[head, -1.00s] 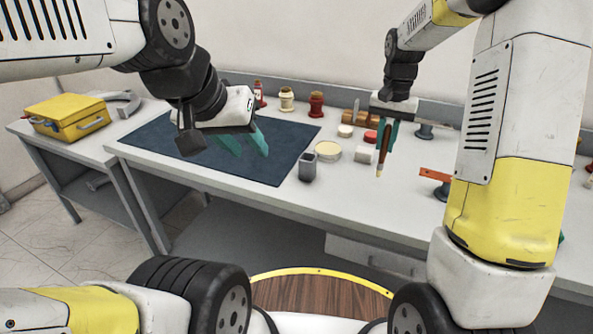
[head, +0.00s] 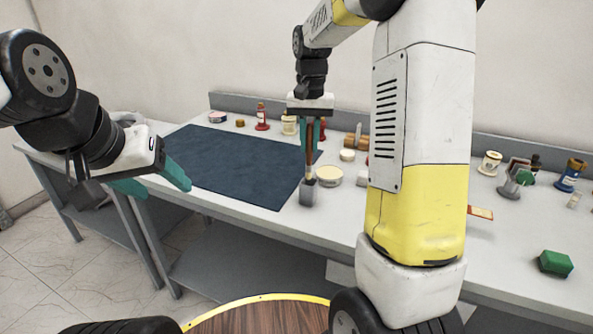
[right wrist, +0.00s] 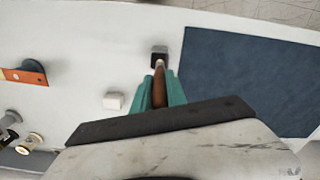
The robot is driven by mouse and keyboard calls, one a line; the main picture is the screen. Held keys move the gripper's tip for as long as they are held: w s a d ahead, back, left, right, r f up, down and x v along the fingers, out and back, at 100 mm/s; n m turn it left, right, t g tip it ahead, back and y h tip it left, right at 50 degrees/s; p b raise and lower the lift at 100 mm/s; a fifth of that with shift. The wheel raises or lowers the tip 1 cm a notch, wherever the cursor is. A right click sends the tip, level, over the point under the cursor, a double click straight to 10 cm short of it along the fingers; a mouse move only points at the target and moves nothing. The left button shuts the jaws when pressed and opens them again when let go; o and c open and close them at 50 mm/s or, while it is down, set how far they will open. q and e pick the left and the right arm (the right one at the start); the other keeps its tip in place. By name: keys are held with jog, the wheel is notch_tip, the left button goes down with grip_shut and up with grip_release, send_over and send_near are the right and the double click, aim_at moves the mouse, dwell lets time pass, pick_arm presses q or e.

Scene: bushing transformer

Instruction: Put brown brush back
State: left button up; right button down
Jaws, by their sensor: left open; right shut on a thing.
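The brown brush (head: 309,163) hangs upright, bristle end down, from my right gripper (head: 313,146). My right gripper is shut on its handle. The small grey square cup (head: 309,194) stands on the table directly below it. In the right wrist view the brush (right wrist: 159,92) points at the dark opening of the cup (right wrist: 159,60); its tip overlaps the opening, and I cannot tell whether it is inside or just above. My left gripper (head: 160,186) is open and empty at the left, in front of the dark blue mat.
The dark blue mat (head: 232,163) lies left of the cup. A round cream tin (head: 329,177) stands close to the cup's right. Several bottles and jars line the back edge. A green block (head: 555,263) lies far right. My right arm hides part of the table.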

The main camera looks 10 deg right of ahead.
aim_at(309, 164)
notch_tip(309, 164, down, 8)
jog(key=shift+r, duration=0.15)
dwell(0.4)
jog(key=c, duration=1.3)
grip_release()
jog(key=shift+c, duration=0.2)
